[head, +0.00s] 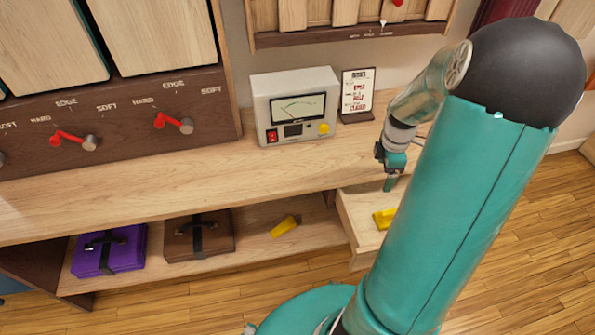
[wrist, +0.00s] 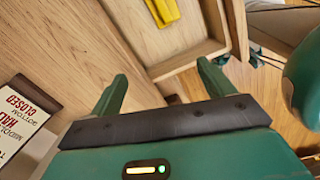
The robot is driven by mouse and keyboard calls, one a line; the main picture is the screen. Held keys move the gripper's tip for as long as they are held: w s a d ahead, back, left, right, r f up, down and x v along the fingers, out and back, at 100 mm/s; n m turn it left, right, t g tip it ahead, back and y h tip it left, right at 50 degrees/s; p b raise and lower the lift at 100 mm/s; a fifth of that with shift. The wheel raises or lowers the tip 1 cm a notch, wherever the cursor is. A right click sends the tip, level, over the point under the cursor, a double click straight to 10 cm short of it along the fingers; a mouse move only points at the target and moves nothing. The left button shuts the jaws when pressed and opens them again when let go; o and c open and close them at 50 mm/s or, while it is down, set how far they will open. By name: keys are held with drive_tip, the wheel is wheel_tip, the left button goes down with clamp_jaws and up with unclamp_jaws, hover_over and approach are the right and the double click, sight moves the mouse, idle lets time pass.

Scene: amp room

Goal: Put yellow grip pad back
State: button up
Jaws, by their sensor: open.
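A yellow pad (head: 384,218) lies in an open light-wood drawer (head: 352,222) at the right end of the bench; it also shows in the wrist view (wrist: 162,10), lying in the drawer (wrist: 190,58). A second yellow piece (head: 285,227) lies on the low shelf under the bench. I cannot tell which of the two is the grip pad. My gripper (head: 390,182) hangs near the drawer, above and slightly behind the yellow pad in it. In the wrist view its two green fingers (wrist: 161,84) are apart with nothing between them. My arm hides part of the drawer.
A meter box (head: 295,107) and a small sign (head: 357,95) stand at the back of the bench (head: 180,185). A purple case (head: 110,250) and a brown case (head: 199,235) lie on the low shelf (head: 258,247). The bench top left of my gripper is clear.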

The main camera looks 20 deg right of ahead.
drive_tip(key=w+a+r+m+t+h, duration=0.1)
drive_tip(key=w+a+r+m, duration=0.15)
drive_tip(key=a+r, duration=0.75)
drive_tip(key=s+a+r+m+t, duration=0.1)
drive_tip(key=s+a+r+m, duration=0.2)
drive_tip(key=a, duration=0.4)
drive_tip(key=s+a+r+m+t+y, duration=0.1)
drive_tip(key=s+a+r+m+t, duration=0.1)
drive_tip(key=a+r, duration=0.3)
drive_tip(key=s+a+r+m+t, duration=0.1)
drive_tip(key=s+a+r+m, duration=0.3)
drive_tip(key=a, duration=0.4)
drive_tip(key=shift+s+a+r+m, duration=0.25)
drive_tip(key=shift+s+a+m, duration=0.05)
drive_tip(key=shift+m, duration=0.15)
drive_tip(key=c, duration=0.9)
drive_tip(key=shift+d, duration=0.2)
drive_tip(key=shift+c, duration=0.4)
